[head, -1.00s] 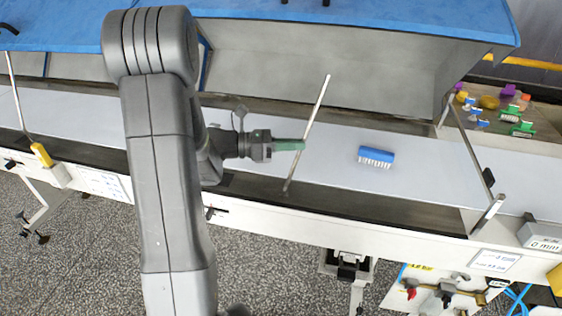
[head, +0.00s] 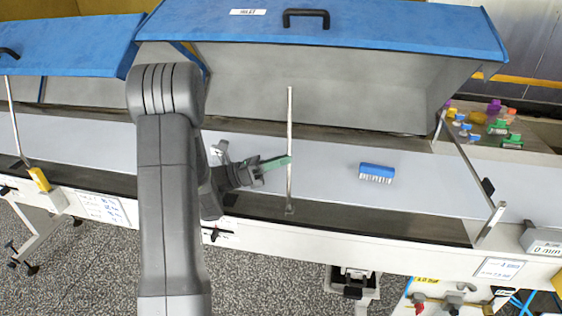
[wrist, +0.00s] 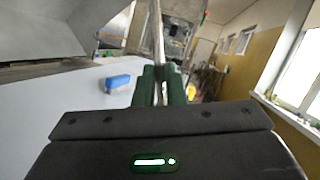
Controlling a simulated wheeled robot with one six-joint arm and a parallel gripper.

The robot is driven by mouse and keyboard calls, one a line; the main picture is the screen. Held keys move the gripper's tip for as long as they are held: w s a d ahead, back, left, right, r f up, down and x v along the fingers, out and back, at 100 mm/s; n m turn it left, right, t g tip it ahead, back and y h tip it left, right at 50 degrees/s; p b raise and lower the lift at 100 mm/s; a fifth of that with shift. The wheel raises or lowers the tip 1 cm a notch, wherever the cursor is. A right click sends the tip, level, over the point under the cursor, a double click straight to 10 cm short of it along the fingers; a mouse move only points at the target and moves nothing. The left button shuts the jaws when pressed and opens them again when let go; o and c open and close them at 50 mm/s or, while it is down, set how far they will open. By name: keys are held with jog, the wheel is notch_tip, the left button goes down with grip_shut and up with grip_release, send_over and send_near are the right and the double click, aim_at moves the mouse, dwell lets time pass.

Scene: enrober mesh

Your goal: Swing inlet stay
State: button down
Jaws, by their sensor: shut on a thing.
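The inlet stay, a thin metal rod (head: 290,120), stands nearly upright at the front edge of the white belt, its foot near the dark front channel. My gripper (head: 289,161) reaches in from the left with its green fingers shut on the rod at about mid-height. The wrist view shows the rod (wrist: 157,35) rising from between the two green fingers (wrist: 160,85). The rod's top end stands free in front of the grey inside of the raised blue hood (head: 330,25), with no visible contact.
A blue brush (head: 377,173) lies on the belt (head: 425,190) right of the rod; it also shows in the wrist view (wrist: 118,81). Several coloured brushes and pieces (head: 497,128) lie at the far right.

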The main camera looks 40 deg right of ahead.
jog(key=c, duration=1.5)
grip_release()
jog(key=shift+w+a, duration=0.1)
jog(key=shift+f, duration=0.1)
jog(key=b+v, duration=0.3)
jog(key=v, duration=0.9)
jog(key=p+x, duration=0.3)
jog(key=x, duration=0.9)
